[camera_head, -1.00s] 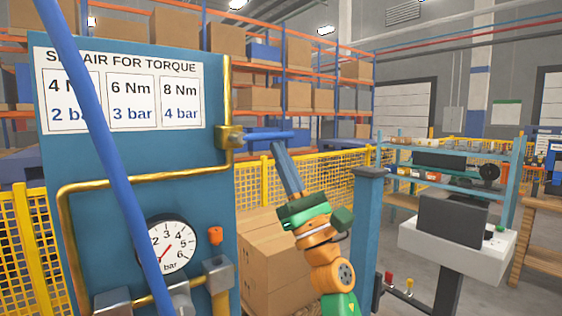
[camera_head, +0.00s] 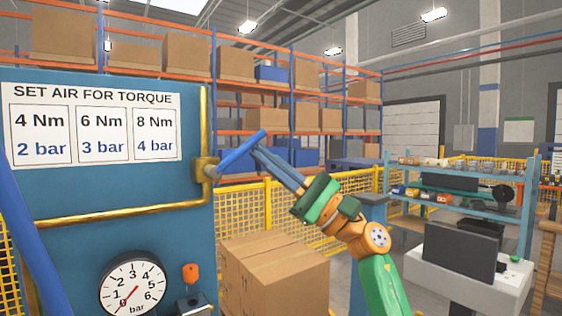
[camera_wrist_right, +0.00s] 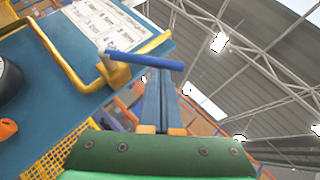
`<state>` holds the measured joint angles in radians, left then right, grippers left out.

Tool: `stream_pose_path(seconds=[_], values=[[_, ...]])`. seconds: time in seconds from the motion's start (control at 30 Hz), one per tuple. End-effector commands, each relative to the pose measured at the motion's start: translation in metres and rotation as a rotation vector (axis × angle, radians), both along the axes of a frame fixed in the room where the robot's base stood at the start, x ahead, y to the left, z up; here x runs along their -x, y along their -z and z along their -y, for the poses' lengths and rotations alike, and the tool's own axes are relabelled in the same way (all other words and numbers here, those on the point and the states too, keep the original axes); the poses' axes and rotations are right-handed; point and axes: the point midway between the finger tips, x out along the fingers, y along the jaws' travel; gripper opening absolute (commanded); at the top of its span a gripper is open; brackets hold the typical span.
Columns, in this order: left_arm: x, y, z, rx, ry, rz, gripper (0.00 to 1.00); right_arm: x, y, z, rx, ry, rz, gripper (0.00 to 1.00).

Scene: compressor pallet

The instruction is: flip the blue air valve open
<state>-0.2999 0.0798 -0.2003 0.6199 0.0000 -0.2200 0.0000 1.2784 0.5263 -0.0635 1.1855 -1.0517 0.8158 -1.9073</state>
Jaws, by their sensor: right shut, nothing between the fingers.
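The blue air valve handle (camera_head: 240,153) sticks out to the right from a brass valve body (camera_head: 205,169) on the blue panel's right edge. It is tilted, with its free end raised. My right gripper (camera_head: 256,146) is shut, with nothing between its fingers. Its fingertips are at the underside of the handle near the free end and look in contact. In the right wrist view the handle (camera_wrist_right: 140,60) crosses just beyond the shut fingertips (camera_wrist_right: 160,72). My left gripper is not in view.
The blue panel (camera_head: 60,190) carries a torque chart (camera_head: 95,125), brass pipe (camera_head: 130,213) and a gauge (camera_head: 132,287) with its needle low. A blue tube (camera_head: 30,240) crosses at left. Cardboard boxes (camera_head: 275,275) stand below my arm, with a yellow fence (camera_head: 240,207) behind.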

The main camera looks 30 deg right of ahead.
Motion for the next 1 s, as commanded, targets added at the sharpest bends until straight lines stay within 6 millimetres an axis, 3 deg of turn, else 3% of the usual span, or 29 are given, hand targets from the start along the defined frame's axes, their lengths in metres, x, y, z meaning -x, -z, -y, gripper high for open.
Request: stream_pose_path(seconds=[0.03,0.3,1.0], values=[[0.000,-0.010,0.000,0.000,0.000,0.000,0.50,0.000,-0.011,-0.001,0.042,0.004,0.008,0.00],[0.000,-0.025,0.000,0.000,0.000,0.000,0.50,0.002,-0.026,-0.012,0.083,0.000,0.013,0.00],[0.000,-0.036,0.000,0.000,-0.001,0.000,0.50,0.005,-0.053,-0.040,0.079,-0.001,0.011,0.00]])
